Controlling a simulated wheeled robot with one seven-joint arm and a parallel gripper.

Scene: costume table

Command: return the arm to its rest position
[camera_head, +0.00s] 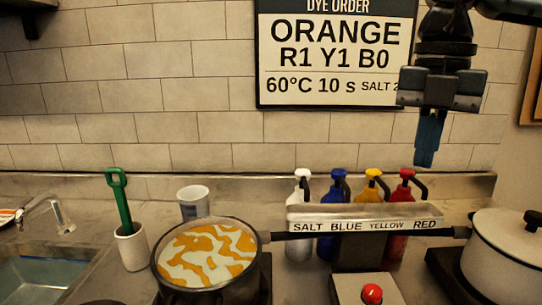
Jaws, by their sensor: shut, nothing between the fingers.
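My gripper (427,148) hangs pointing down at the upper right of the head view. Its blue fingers are together and hold nothing. It is in front of the tiled wall, above the red pump bottle (401,205) in the picture, and appears apart from everything on the counter. My arm comes in from the top right edge.
A pan (205,288) with orange and white contents stands at the lower middle, its handle reaching right. Labelled pump bottles stand behind a rack (365,215). A white lidded pot (500,258) is at right. A red button (372,293) is in front. A sink (45,275) is left.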

